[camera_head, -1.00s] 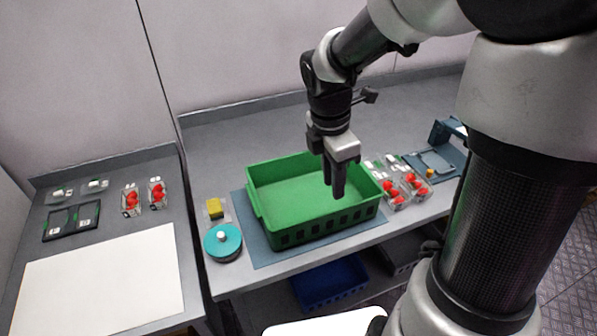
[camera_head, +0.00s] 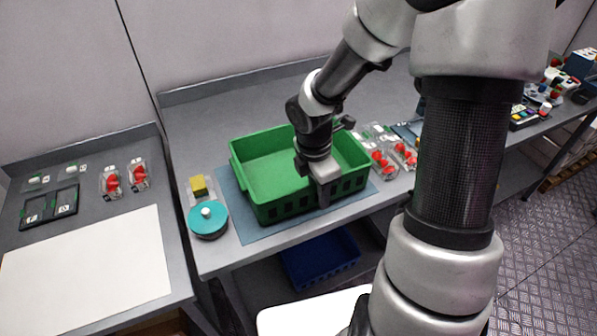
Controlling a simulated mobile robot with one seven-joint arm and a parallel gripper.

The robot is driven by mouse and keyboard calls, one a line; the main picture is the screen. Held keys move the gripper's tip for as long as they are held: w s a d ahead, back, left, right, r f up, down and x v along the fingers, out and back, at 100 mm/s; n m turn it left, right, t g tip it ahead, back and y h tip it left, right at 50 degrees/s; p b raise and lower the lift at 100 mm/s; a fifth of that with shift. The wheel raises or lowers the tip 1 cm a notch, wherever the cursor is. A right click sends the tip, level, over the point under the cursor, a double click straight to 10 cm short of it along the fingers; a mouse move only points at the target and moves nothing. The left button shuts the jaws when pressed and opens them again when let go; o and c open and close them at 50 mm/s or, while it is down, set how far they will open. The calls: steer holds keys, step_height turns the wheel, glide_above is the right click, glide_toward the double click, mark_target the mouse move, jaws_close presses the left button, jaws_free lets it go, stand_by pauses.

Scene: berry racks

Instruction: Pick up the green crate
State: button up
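The green crate (camera_head: 258,142) is an empty, open-topped box with slotted sides. It stands on a blue-grey mat (camera_head: 233,196) on the grey bench. My gripper (camera_head: 323,200) points down at the crate's near long wall, right of that wall's middle. Its fingers overlap the wall in the picture. I cannot tell the finger gap, or whether they straddle the wall or touch it.
A teal round-lidded item (camera_head: 208,221) and a yellow block (camera_head: 199,186) stand left of the crate. Clear punnets of red berries (camera_head: 383,163) stand close on its right. A blue crate (camera_head: 322,262) sits below the bench. A white board (camera_head: 85,262) lies on the left table.

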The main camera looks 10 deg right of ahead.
steer(key=shift+f, duration=0.3)
jaws_close()
stand_by(1.2)
